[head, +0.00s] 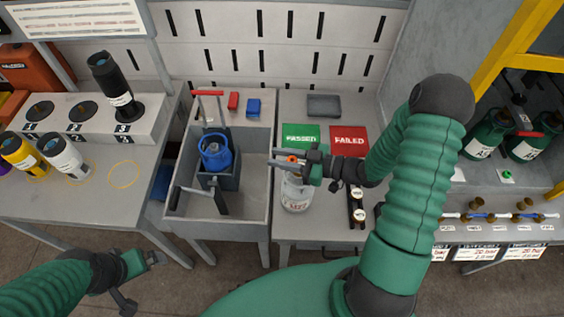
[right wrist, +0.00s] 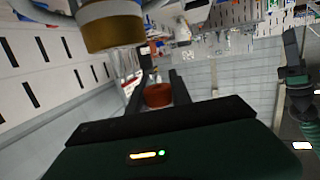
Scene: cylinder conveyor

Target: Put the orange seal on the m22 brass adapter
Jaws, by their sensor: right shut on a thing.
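My right gripper (head: 284,158) is shut on the orange seal (head: 292,158) and holds it above a clear jar with a white label (head: 297,191). In the right wrist view the orange seal (right wrist: 158,95) sits between the two dark fingers. A brass-coloured cylinder (right wrist: 112,32) with a pale upper part shows close to the camera at upper left, apart from the seal; I cannot tell whether it is the m22 adapter. Small brass pieces (head: 525,203) lie on the right shelf. My left gripper (head: 153,258) is low at left, away from these things; its jaws are too small to judge.
A grey sink-like bin (head: 262,190) left of the jar holds a blue valve-like object (head: 215,151). Green PASSED (head: 301,136) and red FAILED (head: 348,140) mats lie behind. A black strip with round white labels (head: 356,205) is right of the jar. Green cylinders (head: 487,134) stand at right.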

